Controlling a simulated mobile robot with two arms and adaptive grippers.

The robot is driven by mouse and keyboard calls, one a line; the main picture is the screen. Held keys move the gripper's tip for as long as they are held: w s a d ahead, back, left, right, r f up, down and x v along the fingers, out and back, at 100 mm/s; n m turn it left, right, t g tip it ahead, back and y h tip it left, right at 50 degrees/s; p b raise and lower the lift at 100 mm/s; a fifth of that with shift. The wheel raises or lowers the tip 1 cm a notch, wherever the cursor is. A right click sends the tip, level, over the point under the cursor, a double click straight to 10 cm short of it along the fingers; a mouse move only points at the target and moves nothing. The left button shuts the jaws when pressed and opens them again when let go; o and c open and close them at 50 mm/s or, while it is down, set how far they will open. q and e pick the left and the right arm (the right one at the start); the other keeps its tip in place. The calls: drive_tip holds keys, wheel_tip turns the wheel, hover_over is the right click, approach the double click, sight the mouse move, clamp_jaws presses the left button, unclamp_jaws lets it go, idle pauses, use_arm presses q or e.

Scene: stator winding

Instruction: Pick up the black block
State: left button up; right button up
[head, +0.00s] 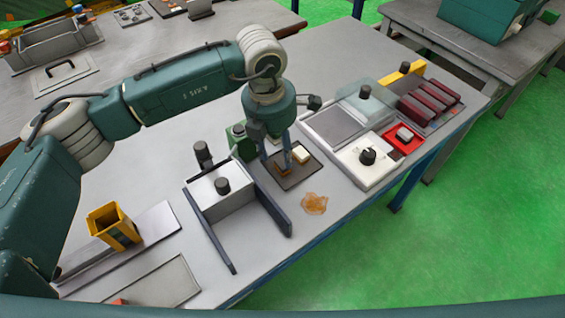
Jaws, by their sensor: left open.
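My left gripper (276,160) reaches down over a small dark mat (298,178) near the middle of the table. It is open, with its fingers low over the mat. A small brown piece (281,170) is at the fingertips, partly hidden by them; I cannot tell whether they touch it. A cream block (300,155) lies on the mat just right of the fingers. I cannot clearly make out a black block; it may be hidden by the gripper. My right gripper is not in view.
A white box fixture (215,197) with dark side rails stands left of the mat. White units with black knobs (367,155) and a red tray (403,140) stand to the right. An orange-brown patch (314,204) lies near the front edge. A yellow holder (113,228) stands at left.

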sight(282, 163)
use_arm(q)
drive_tip(key=f, duration=0.1)
drive_tip(key=f+p, duration=0.1)
drive_tip(key=f, duration=0.1)
drive_tip(key=shift+w+d+f+p, duration=0.3)
drive_tip(key=shift+f+p, duration=0.05)
drive_tip(key=shift+p, duration=0.05)
drive_tip(key=shift+f, duration=0.5)
drive_tip(key=c, duration=1)
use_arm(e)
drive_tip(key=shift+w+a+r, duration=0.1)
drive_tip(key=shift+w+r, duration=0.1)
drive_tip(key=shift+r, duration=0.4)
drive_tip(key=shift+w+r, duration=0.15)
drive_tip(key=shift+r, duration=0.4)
